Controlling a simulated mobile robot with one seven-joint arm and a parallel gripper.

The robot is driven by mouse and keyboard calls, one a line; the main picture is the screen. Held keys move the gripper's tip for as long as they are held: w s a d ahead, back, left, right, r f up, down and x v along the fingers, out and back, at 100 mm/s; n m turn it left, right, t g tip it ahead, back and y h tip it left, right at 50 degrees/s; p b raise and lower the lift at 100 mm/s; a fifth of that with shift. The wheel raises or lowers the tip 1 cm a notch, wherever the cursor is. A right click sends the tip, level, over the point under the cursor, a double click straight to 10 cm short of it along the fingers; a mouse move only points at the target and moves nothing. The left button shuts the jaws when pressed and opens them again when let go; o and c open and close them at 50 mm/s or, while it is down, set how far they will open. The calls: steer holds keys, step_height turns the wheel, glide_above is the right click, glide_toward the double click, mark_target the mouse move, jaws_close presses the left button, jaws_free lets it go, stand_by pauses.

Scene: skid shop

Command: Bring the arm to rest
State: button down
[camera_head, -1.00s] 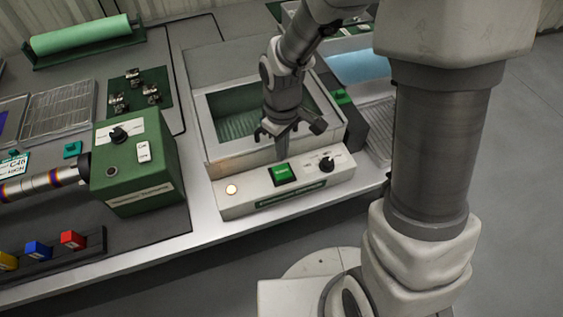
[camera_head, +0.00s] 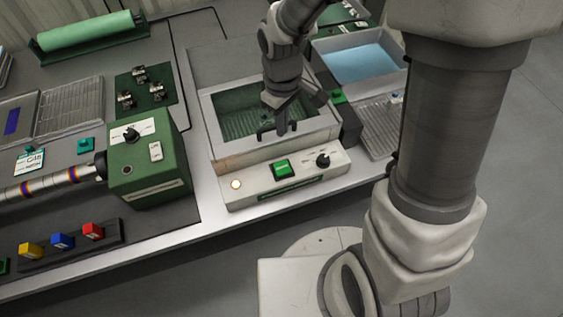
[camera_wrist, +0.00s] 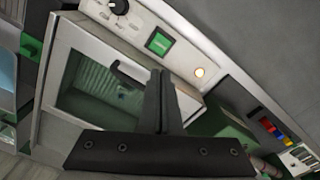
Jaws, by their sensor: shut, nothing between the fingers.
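The tank's white rim (camera_wrist: 65,48) lies behind the fingers there. A white control panel (camera_head: 250,192) with a lit green button (camera_head: 281,169), a black knob (camera_head: 322,160) and a pale round lamp (camera_head: 235,184) runs along the tank's front. The fingers appear above and behind this panel, apart from it.
A green box with a knob (camera_head: 150,165) stands left of the tank. A tray of blue liquid (camera_head: 360,60) and a ribbed rack (camera_head: 378,130) stand to its right. A green roll (camera_head: 85,32) lies at the back left. Red, blue and yellow blocks (camera_head: 62,241) sit at the front left.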

stand_by(0.3)
steer(key=s+d+r+m+t, duration=0.2)
steer(key=s+d+r+m, duration=0.2)
steer(key=r, duration=0.6)
steer(key=s+d+r+m+t, duration=0.3)
steer(key=s+d+r+m, duration=0.2)
steer(key=s+r, duration=0.3)
step_height(320, 180, up, 2)
steer(key=shift+s+d+r+t, duration=0.1)
steer(key=shift+s+d+t, duration=0.15)
steer(key=shift+d, duration=0.55)
